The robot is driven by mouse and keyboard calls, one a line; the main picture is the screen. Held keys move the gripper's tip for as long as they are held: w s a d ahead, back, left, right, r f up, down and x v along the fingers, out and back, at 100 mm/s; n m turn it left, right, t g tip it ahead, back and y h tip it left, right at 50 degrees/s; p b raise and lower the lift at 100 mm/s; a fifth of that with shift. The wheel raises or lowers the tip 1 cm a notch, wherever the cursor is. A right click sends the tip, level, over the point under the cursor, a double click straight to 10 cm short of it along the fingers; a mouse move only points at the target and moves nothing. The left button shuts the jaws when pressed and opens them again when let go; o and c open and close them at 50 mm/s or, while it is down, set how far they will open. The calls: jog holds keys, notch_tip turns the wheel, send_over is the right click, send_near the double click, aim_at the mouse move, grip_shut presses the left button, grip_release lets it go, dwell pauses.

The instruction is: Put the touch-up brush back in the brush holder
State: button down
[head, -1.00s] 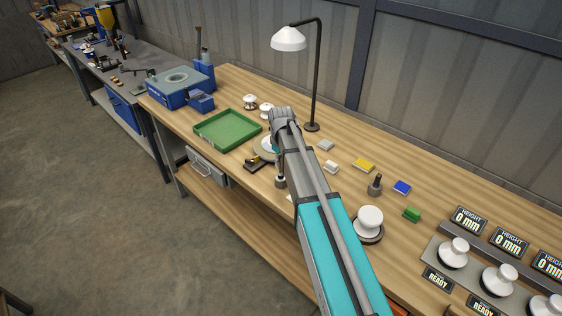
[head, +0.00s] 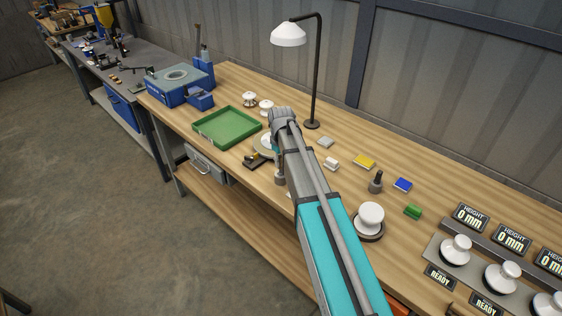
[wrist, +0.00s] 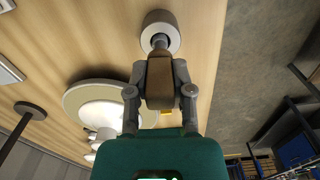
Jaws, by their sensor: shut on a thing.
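In the wrist view my gripper (wrist: 160,92) is shut on the touch-up brush, whose brown handle (wrist: 160,80) sits between the two fingers. The brush's narrow grey end (wrist: 160,42) points at the round brush holder (wrist: 147,29) and overlaps its pale ring. I cannot tell how deep the tip is in the holder. In the head view a small grey round base (head: 280,179), apparently this holder, stands near the table's front edge beside my arm. My arm hides the gripper and brush there.
A white insulator (head: 370,216) on a disc stands right. The lamp (head: 312,125) rises behind. Bare wood lies between the small blocks at right.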

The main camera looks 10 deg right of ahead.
aim_at(281, 166)
jog(key=shift+f+b, duration=1.6)
jog(key=shift+f, duration=0.1)
jog(key=shift+c, duration=2.1)
grip_release()
jog(key=shift+r, duration=0.2)
notch_tip(281, 166, up, 10)
jog(key=p, duration=1)
jog(key=shift+r+p, duration=0.25)
jog(key=shift+p, duration=0.15)
jog(key=s+f+m+b, duration=0.2)
jog(key=s, duration=0.9)
jog(key=s+a+f+m+b, duration=0.1)
jog(key=s+f+m+b, duration=0.2)
jog(key=s, duration=0.8)
jog(key=shift+a+m, duration=0.15)
jog(key=shift+m, duration=0.15)
